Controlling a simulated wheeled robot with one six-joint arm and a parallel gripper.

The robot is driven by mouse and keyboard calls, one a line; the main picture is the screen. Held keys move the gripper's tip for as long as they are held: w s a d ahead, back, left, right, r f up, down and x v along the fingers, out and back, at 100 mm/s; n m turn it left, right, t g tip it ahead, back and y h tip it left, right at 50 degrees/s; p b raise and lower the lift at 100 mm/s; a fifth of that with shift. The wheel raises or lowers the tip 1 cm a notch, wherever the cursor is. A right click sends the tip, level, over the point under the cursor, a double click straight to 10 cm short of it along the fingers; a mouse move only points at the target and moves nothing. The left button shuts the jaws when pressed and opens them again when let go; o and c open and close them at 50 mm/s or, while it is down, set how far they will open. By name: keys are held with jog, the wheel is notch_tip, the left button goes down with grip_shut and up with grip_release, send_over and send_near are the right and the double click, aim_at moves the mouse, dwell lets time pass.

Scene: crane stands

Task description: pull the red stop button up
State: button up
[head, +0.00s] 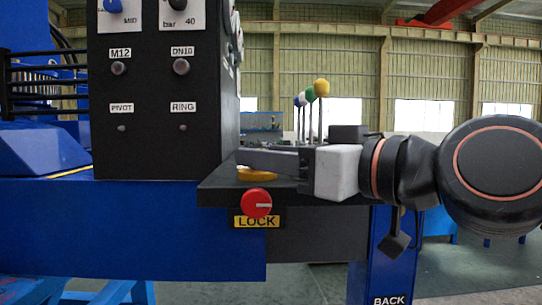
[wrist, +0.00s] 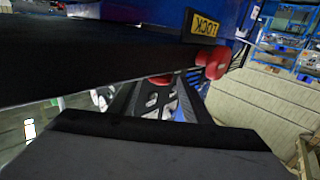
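In the head view, a red round knob (head: 257,203) with a pale line sits on the front of a black ledge (head: 220,194), by a yellow LOCK label (head: 257,222). A yellow-orange piece (head: 257,174) lies on the ledge top, just below my gripper's grey finger (head: 262,160). No red shows above it; the finger may hide it. My gripper (head: 245,160) reaches left, level, over the ledge. In the wrist view, the LOCK knob (wrist: 211,62) shows near the top, and a second red piece (wrist: 158,79) is partly hidden. Finger spacing and any contact cannot be made out.
A black control panel (head: 165,90) with knobs and labels stands left of my gripper. Blue, yellow, green and white balls on thin rods (head: 320,88) rise behind it. A blue post marked BACK (head: 388,280) stands below my arm.

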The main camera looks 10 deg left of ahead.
grip_shut()
jog(key=shift+r, duration=0.95)
jog(key=shift+o, duration=1.2)
grip_release()
jog(key=shift+d, duration=0.15)
jog(key=v, duration=1.7)
jog(key=shift+s+f, duration=0.1)
jog(key=shift+s, duration=0.05)
